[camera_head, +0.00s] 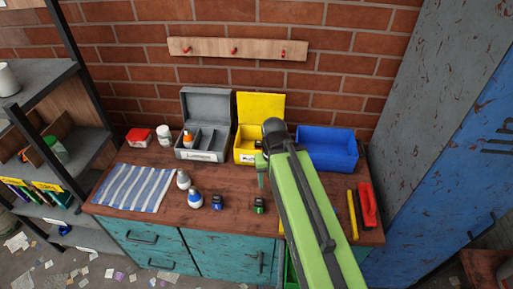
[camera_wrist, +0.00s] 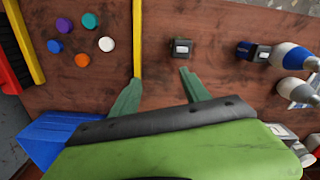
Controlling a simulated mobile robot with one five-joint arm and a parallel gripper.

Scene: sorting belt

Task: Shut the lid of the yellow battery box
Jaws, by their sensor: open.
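The yellow battery box (camera_head: 244,158) stands at the back of the wooden counter, with a white label on its front. Its yellow lid (camera_head: 260,106) is open and stands up at the back. A small dark item shows inside; my arm hides the box's right part. My gripper (camera_wrist: 158,92) is open and empty, its two green fingers apart over the counter. In the head view one green finger shows just in front of the yellow box, apart from the lid.
A grey box with open lid (camera_head: 203,103) stands left of the yellow box, a blue bin (camera_head: 328,148) right. Bottles (camera_head: 194,199) and small dark blocks (camera_head: 217,202) stand in front. Coloured discs (camera_wrist: 82,60) and a yellow stick (camera_wrist: 137,40) lie near my gripper.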

